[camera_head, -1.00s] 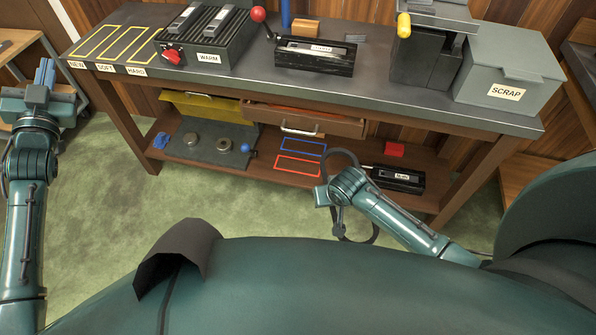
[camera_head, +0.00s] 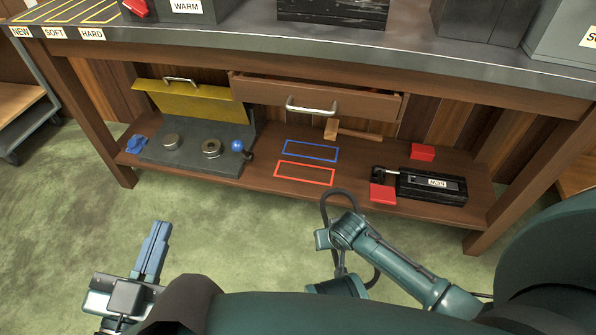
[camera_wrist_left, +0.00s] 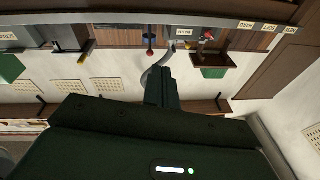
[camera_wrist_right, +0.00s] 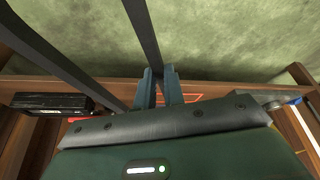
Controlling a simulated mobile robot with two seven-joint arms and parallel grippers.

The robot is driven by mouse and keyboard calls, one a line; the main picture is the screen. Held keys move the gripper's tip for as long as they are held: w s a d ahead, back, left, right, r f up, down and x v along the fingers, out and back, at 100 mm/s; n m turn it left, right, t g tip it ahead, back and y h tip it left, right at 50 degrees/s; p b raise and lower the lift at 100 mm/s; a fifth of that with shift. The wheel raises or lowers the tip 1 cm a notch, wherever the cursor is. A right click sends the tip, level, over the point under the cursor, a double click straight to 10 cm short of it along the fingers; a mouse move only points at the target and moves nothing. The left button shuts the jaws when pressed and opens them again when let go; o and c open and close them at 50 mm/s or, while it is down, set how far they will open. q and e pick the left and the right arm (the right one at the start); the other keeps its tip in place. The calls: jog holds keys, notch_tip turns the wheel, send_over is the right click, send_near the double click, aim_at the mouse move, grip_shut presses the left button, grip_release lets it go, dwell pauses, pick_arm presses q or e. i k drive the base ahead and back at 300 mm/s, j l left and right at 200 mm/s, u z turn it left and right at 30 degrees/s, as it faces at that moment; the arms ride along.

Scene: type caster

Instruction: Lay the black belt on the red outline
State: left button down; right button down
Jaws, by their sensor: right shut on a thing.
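The black belt is a dark loop (camera_head: 326,203) hanging around my right gripper in the head view. Its bands (camera_wrist_right: 150,35) run out from between the fingertips in the right wrist view. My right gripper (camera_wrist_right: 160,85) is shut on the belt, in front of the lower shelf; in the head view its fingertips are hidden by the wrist. The red outline (camera_head: 303,180) is an empty rectangle on the lower shelf, left of the right wrist. Part of it shows behind the fingers in the right wrist view. My left gripper (camera_head: 156,240) is shut and empty over the green floor.
A blue outline (camera_head: 312,151) lies just behind the red one. A black box (camera_head: 432,186) and red blocks (camera_head: 423,152) stand right of them. A grey plate (camera_head: 190,150) with a yellow lid is left. An open drawer (camera_head: 315,100) overhangs the shelf.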

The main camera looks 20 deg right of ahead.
aim_at(304, 173)
jog(key=i, duration=1.15)
